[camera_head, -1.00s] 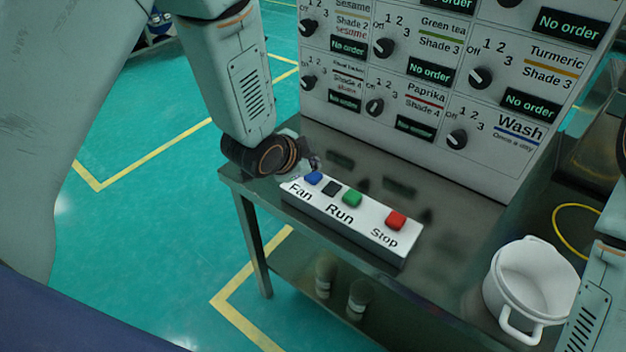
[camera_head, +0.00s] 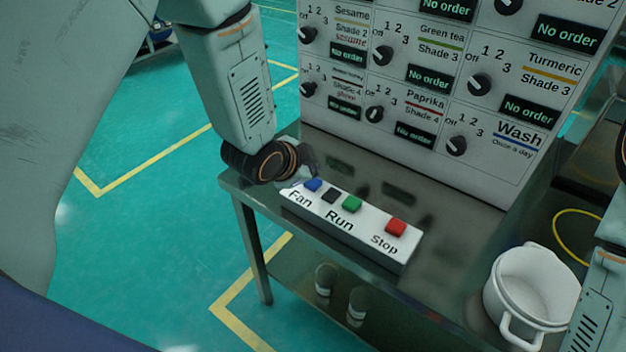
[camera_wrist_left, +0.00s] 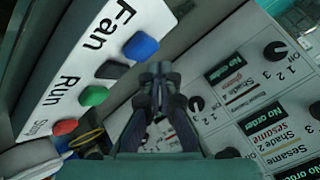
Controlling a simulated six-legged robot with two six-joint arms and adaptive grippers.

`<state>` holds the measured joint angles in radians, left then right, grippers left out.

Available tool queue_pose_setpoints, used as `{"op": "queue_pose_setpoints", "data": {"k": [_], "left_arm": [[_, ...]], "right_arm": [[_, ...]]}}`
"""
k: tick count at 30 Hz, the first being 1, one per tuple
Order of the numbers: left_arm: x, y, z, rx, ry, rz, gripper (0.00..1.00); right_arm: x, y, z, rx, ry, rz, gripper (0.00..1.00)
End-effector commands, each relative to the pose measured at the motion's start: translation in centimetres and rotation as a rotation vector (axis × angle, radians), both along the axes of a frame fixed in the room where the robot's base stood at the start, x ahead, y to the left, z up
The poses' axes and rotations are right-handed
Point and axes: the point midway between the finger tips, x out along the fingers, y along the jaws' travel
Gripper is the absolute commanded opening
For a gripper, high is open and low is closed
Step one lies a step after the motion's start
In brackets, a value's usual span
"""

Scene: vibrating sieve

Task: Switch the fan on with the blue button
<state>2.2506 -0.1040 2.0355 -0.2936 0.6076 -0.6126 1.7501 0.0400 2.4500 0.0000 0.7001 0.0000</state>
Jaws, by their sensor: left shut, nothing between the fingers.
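The blue button (camera_head: 313,185) sits at the Fan end of a white control box (camera_head: 381,249) on the metal table. It also shows in the left wrist view (camera_wrist_left: 141,46). My left gripper (camera_head: 314,174) is just behind and above the blue button, its fingers together and empty. In the left wrist view its fingertips (camera_wrist_left: 158,70) appear close beside the blue button; I cannot tell whether they touch it. A black part (camera_head: 331,195), a green Run button (camera_head: 352,203) and a red Stop button (camera_head: 396,227) follow along the box. My right gripper is out of view.
A white panel (camera_head: 400,160) with several knobs and "No order" displays stands behind the box. A white pot (camera_head: 533,290) is at the right. The table surface (camera_head: 455,205) between box and panel is bare. Two jars (camera_head: 325,280) are on the lower shelf.

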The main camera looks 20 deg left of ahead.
Motion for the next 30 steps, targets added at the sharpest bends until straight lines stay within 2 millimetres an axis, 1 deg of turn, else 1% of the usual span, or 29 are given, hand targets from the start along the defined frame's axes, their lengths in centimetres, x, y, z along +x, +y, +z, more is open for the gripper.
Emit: {"op": "queue_pose_setpoints", "data": {"k": [11,19,30], "left_arm": [[0.0,0.0,-0.08,0.0,0.0,0.0,0.0],[0.02,-0.01,-0.89,0.0,0.0,0.0,0.0],[0.02,0.0,-0.88,0.0,0.0,0.0,0.0]], "right_arm": [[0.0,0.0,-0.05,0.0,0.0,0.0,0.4],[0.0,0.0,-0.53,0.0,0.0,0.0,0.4],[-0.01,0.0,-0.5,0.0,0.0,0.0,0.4]]}}
